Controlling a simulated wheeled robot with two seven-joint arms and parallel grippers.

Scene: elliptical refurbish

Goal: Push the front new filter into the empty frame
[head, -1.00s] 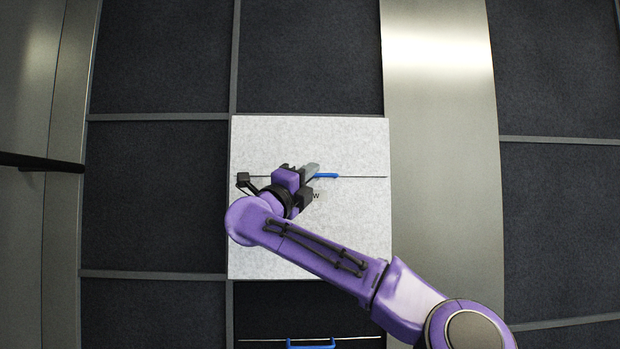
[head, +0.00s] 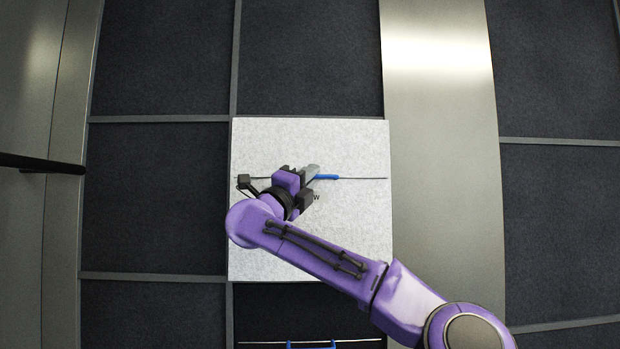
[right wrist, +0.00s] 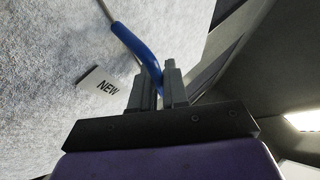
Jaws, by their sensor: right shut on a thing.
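The new filter is a pale speckled square panel (head: 350,240) in the middle of the head view, with a thin dark bar across it. A blue handle (head: 328,177) sits on that bar. My right gripper (head: 312,171) is shut on the handle. In the right wrist view, the fingers (right wrist: 158,88) close around the blue handle (right wrist: 133,40), beside a "NEW" label (right wrist: 105,85) on the pale face. The arm hides part of the panel's lower half. I cannot make out an empty frame behind the panel. My left gripper is not in view.
Dark panels (head: 310,60) in a grey grid surround the filter. A wide metal strip (head: 440,150) runs along its right side. Another blue handle (head: 312,345) shows at the bottom edge. A dark bar (head: 40,163) juts in from the left.

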